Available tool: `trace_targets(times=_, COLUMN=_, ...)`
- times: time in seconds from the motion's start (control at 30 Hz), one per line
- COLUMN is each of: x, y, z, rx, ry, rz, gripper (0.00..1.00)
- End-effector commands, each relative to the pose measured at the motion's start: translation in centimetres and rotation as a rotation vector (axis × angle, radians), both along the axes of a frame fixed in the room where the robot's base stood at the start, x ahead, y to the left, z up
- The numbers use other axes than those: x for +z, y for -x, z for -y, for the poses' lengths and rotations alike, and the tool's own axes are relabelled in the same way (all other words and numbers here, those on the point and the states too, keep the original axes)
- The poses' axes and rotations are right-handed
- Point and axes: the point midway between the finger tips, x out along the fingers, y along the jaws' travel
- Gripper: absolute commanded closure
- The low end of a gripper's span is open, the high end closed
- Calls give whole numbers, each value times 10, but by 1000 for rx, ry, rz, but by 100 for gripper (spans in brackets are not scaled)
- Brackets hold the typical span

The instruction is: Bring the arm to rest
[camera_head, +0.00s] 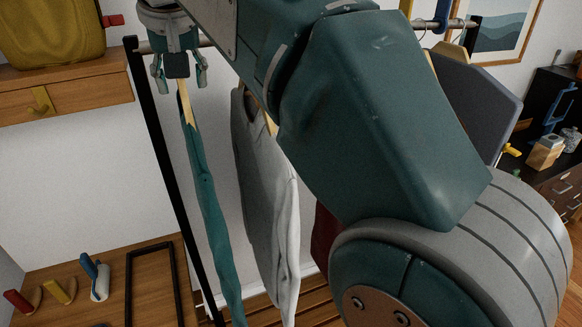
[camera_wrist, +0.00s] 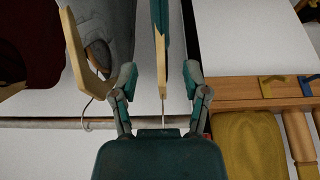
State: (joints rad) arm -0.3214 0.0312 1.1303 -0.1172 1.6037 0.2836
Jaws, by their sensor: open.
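My gripper (camera_head: 180,86) is at the upper left of the head view, pointing down at the clothes rail with its fingers spread. In the wrist view my gripper (camera_wrist: 160,72) is open, one finger on each side of a wooden hanger (camera_wrist: 161,82). Gaps show between the hanger and both fingers. The hanger carries a teal garment (camera_head: 206,200), which hangs seen edge-on below the gripper. The hanger's metal hook reaches toward the rail (camera_wrist: 60,123). My arm fills much of the head view and hides part of the rail.
A grey-white garment (camera_head: 266,200) and a dark red one (camera_head: 323,240) hang to the right. The rack's black post (camera_head: 160,150) stands left. A wooden shelf (camera_head: 70,95) holds a yellow bag (camera_head: 50,30). A wooden surface with hooks (camera_head: 100,262) is lower left; a dark cabinet (camera_head: 555,85) is right.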

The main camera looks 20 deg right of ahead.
Motion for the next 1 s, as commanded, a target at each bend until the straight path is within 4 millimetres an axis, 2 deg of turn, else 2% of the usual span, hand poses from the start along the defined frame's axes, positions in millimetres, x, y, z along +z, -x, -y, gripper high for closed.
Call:
trace_targets(times=0.17, x=-1, y=2, z=1, rx=0, ry=0, rz=1, gripper=41)
trace_targets(times=0.37, x=-22, y=21, z=25, rx=3, ry=0, rz=10, gripper=41)
trace_targets(times=0.67, x=-90, y=74, z=68, rx=9, ry=-2, rz=40, gripper=41)
trace_targets(times=0.87, x=-149, y=115, z=90, rx=6, ry=-4, rz=62, gripper=41)
trace_targets(times=1.0, x=-195, y=146, z=103, rx=-1, ry=-4, rz=78, gripper=41)
